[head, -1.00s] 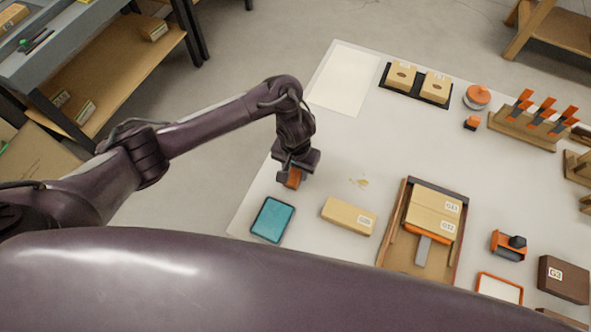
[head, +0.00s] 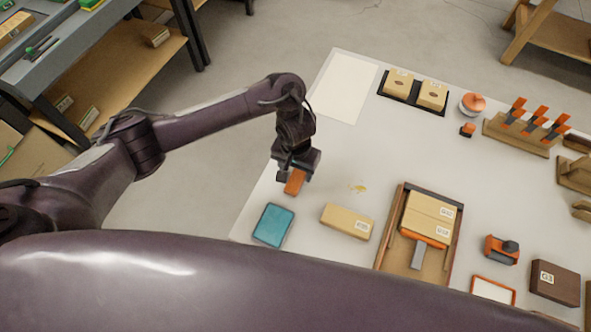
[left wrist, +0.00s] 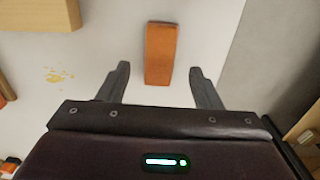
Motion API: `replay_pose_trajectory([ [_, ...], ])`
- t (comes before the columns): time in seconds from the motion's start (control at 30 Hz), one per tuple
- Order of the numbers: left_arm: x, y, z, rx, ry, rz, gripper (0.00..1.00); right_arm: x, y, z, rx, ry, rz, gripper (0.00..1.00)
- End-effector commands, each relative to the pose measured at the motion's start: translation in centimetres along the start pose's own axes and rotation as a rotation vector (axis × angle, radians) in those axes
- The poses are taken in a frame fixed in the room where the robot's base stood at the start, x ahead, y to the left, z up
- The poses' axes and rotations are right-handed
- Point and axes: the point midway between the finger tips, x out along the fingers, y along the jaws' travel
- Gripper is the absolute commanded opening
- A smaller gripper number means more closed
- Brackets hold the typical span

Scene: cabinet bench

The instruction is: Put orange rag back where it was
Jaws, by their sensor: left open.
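The orange rag (head: 295,182) is a small folded oblong on the pale bench top, near its left edge. In the left wrist view the rag (left wrist: 160,53) lies between and beyond the fingertips, with a gap on each side. My left gripper (left wrist: 160,72) is open and touches nothing that I can see. In the head view the left gripper (head: 293,172) is right over the rag and hides its upper end. The height between them is hard to judge. My right gripper is not in view.
A teal pad (head: 273,225) with a dark rim lies just below the rag in the picture. A cardboard box (head: 347,221) and a wooden tray (head: 399,258) with boxes are to the right. A yellowish stain (head: 358,188) marks the bench. A blank white sheet (head: 343,85) lies at the back left.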

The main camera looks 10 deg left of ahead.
Motion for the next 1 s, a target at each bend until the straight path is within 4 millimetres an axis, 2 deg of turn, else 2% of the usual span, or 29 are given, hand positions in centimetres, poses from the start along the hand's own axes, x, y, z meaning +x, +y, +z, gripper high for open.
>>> replay_pose_trajectory([
  [0.03, -2.2, -0.2, -0.1, 0.002, 0.004, -0.004, 0.59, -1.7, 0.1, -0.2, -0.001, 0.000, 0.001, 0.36],
  [0.1, -3.7, -0.2, -0.2, 0.003, 0.005, -0.004, 0.59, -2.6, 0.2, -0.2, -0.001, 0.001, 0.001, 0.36],
  [0.23, -6.0, -0.1, -0.1, 0.002, 0.004, -0.003, 0.59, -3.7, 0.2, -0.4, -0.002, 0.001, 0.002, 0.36],
  [0.4, -7.7, -0.1, -0.1, 0.000, 0.002, -0.002, 0.59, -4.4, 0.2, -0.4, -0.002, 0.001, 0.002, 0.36],
  [1.0, -8.1, -0.1, 0.0, 0.000, -0.001, -0.001, 0.59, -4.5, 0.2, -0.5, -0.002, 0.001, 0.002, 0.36],
])
